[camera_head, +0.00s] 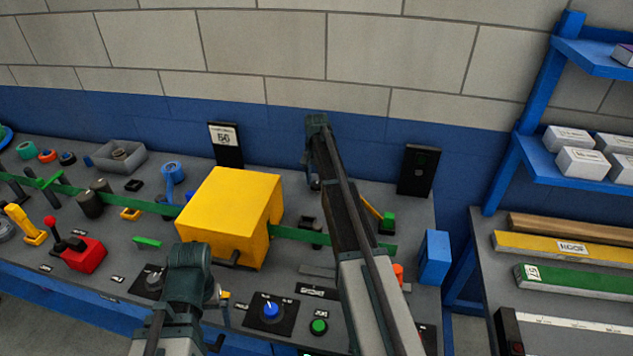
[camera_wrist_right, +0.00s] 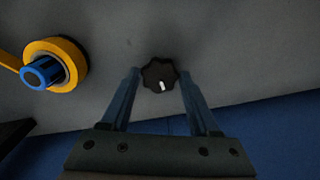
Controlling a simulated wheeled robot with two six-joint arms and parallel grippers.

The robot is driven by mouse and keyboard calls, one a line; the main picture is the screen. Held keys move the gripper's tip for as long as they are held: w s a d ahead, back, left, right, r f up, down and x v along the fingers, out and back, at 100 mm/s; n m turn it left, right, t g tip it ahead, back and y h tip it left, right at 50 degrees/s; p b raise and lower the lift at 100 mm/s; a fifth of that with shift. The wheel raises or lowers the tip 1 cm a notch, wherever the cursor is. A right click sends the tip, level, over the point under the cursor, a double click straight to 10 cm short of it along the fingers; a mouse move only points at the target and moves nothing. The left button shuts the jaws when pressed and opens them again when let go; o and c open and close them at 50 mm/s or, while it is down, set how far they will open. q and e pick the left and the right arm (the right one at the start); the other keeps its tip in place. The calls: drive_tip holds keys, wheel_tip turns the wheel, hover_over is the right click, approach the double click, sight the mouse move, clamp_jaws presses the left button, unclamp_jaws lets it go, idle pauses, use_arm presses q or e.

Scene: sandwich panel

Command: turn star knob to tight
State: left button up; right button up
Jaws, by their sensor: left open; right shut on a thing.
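The star knob (camera_wrist_right: 159,74) is black and lobed with a short white mark, which points toward the bottom of the right wrist view. My right gripper (camera_wrist_right: 159,80) is shut on it, one blue finger on each side. In the head view my right arm reaches over the panel toward the wall, and I cannot make out the knob there. My left gripper (camera_head: 218,318) is low at the front edge of the panel, left of the blue dial, largely hidden by its own wrist. It is open and away from the star knob.
A large yellow box (camera_head: 225,215) stands between my arms. A blue knob with a yellow ring (camera_wrist_right: 45,72) is near the star knob. A blue dial (camera_head: 271,310) and green button (camera_head: 319,326) lie in front. A blue block (camera_head: 434,257) stands right; a red joystick (camera_head: 80,252) stands left.

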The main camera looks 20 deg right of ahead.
sight(316, 184)
drive_tip(key=shift+m, duration=0.5)
drive_tip(key=o, duration=1.4)
drive_tip(key=shift+c, duration=0.2)
drive_tip(key=shift+r, duration=0.15)
wheel_tip(316, 184, up, 14)
drive_tip(key=p, duration=1.3)
drive_tip(key=shift+f+p, duration=0.25)
drive_tip(key=shift+p, duration=0.1)
drive_tip(key=shift+f, duration=0.15)
wheel_tip(316, 184, down, 13)
drive_tip(key=b, duration=1.3)
drive_tip(key=shift+f, duration=0.1)
